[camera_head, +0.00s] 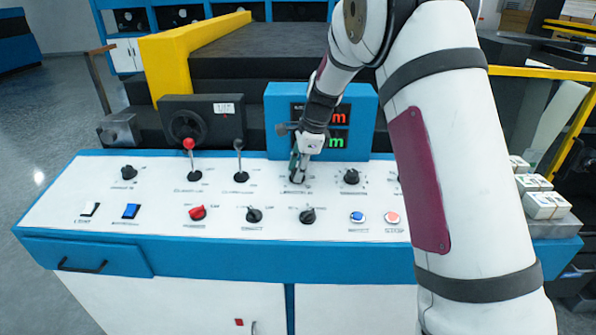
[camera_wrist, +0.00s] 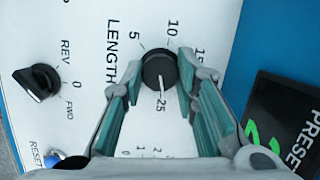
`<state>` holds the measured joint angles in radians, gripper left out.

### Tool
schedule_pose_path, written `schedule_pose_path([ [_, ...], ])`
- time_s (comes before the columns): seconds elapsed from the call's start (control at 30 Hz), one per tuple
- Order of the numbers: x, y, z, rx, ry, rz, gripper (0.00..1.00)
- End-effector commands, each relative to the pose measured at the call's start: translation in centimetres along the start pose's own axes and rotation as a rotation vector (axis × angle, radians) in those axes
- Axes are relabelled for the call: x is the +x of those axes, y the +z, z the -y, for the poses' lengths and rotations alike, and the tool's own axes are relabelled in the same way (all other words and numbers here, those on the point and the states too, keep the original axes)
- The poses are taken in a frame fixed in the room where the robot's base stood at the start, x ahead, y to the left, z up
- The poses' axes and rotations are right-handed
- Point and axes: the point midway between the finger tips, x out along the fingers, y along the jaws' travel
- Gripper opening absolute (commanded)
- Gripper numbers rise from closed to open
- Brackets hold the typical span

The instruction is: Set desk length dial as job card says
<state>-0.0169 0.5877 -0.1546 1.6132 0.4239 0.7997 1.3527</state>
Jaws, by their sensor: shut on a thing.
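The length dial (camera_wrist: 158,68) is a round black knob in the wrist view, beside the word LENGTH and a scale with 5, 10, 15 and 25 readable. Its white pointer line aims down at the 25 mark. The two teal-padded fingers of my gripper (camera_wrist: 161,69) are shut on the dial from both sides. In the head view my gripper (camera_head: 299,170) reaches down to the dial in the panel's back row, and hides most of it. I cannot make out a job card in either view.
The white control panel (camera_head: 140,220) carries several other knobs, levers and buttons.

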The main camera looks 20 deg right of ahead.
Motion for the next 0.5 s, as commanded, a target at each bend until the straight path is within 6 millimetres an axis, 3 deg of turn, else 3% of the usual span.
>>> schedule_pose_path([
  [0.5, 0.15, 0.19, 0.31, -0.476, 0.12, 0.001, 0.0],
])
